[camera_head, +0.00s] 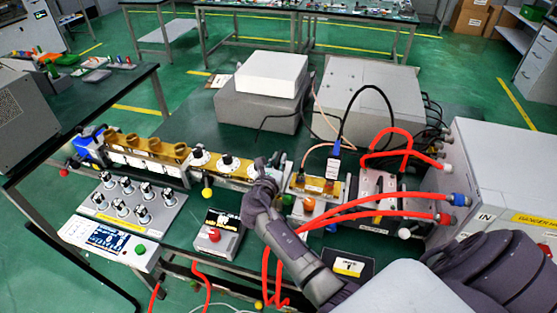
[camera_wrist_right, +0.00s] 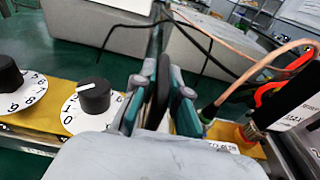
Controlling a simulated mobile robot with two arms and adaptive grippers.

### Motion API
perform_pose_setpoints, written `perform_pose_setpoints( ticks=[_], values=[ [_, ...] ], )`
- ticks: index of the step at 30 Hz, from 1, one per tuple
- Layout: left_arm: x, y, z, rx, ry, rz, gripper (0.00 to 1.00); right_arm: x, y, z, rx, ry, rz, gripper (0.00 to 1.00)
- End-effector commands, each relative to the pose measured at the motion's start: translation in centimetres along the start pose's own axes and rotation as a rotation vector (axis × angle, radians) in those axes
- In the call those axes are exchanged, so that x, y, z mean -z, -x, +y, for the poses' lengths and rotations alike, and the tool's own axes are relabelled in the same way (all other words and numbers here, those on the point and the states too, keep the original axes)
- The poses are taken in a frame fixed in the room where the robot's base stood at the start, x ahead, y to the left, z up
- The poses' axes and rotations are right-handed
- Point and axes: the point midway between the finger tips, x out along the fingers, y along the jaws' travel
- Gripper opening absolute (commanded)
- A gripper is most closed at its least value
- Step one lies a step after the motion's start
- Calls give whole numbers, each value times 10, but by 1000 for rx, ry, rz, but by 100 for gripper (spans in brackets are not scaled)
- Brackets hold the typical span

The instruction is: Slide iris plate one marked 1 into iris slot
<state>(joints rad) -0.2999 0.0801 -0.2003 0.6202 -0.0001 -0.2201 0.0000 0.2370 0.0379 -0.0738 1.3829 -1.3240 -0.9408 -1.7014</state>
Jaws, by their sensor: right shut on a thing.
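My right gripper (camera_head: 264,181) is over the waveguide line (camera_head: 231,165), at the gap between the section with white dials and the section with the copper cable and blue connector. In the wrist view the right gripper (camera_wrist_right: 157,100) has its fingers shut on a thin dark plate (camera_wrist_right: 163,80), seen nearly edge-on and upright. This looks like the iris plate; no mark 1 shows on it. The slot is hidden behind the fingers, so I cannot tell whether the plate is inside it. My left gripper is not in view.
A black pad with a yellow label (camera_head: 348,267) lies at the bench front. A knob panel (camera_head: 133,202), a red-button box (camera_head: 217,235) and a display unit (camera_head: 109,238) stand left. Red hoses (camera_head: 368,206) cross to the grey cabinet (camera_head: 500,165) at right. Grey boxes (camera_head: 258,105) stand behind.

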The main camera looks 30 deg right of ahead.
Motion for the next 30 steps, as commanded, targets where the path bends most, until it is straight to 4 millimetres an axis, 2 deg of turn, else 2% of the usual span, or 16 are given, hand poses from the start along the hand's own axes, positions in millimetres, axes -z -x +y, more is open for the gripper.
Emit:
perform_pose_setpoints(
  ticks=[30],
  values=[
    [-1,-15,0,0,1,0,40,19,-3,0,0,0,-3,0]
  ],
)
